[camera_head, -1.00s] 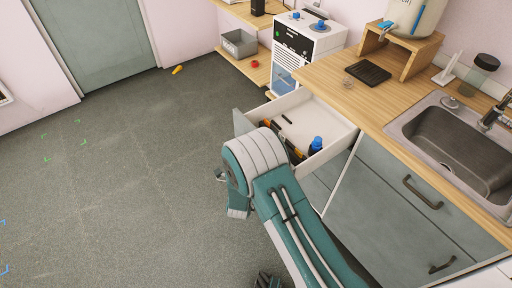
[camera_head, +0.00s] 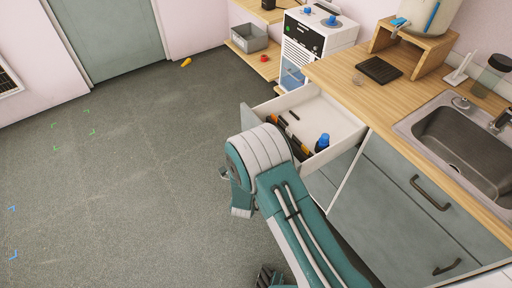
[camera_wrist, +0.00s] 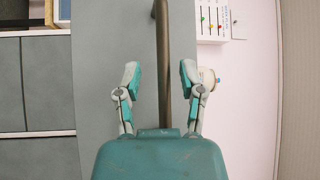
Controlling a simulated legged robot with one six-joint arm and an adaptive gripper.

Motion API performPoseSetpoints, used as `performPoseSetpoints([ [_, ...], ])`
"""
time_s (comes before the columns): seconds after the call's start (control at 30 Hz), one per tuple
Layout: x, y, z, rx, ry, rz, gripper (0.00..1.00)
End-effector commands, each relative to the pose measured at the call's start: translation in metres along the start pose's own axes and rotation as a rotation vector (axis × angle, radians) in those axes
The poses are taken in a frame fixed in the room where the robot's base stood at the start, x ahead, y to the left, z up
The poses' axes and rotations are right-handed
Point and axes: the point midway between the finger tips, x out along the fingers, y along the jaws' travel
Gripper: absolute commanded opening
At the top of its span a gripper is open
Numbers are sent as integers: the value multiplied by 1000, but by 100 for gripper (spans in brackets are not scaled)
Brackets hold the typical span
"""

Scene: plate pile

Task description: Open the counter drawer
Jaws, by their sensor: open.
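The counter drawer (camera_head: 333,108) stands pulled well out from under the wooden counter in the head view. Its grey front faces left, and its white inside holds a blue-capped bottle (camera_head: 322,142) and dark and orange tools (camera_head: 283,131). My arm hides part of the drawer front and its handle. In the wrist view, a brown bar handle (camera_wrist: 162,50) runs up the grey drawer front (camera_wrist: 105,60). My gripper (camera_wrist: 159,76) is open, with one finger on each side of the bar and gaps showing on both sides.
The counter (camera_head: 375,95) carries a sink (camera_head: 460,150), a black tray (camera_head: 379,70) and a wooden stand (camera_head: 412,45). Closed grey cabinet fronts (camera_head: 400,215) lie below. A white appliance (camera_head: 318,38) stands behind the drawer.

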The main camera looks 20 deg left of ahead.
Motion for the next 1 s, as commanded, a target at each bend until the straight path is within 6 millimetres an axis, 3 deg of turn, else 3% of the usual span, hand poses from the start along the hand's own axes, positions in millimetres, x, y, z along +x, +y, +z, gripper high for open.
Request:
performPoseSetpoints([
  [0.3,-67,2,1,-4,-4,4,51],
  [0.5,-97,3,0,-4,-2,4,51],
  [1.0,-107,3,0,-2,1,4,51],
])
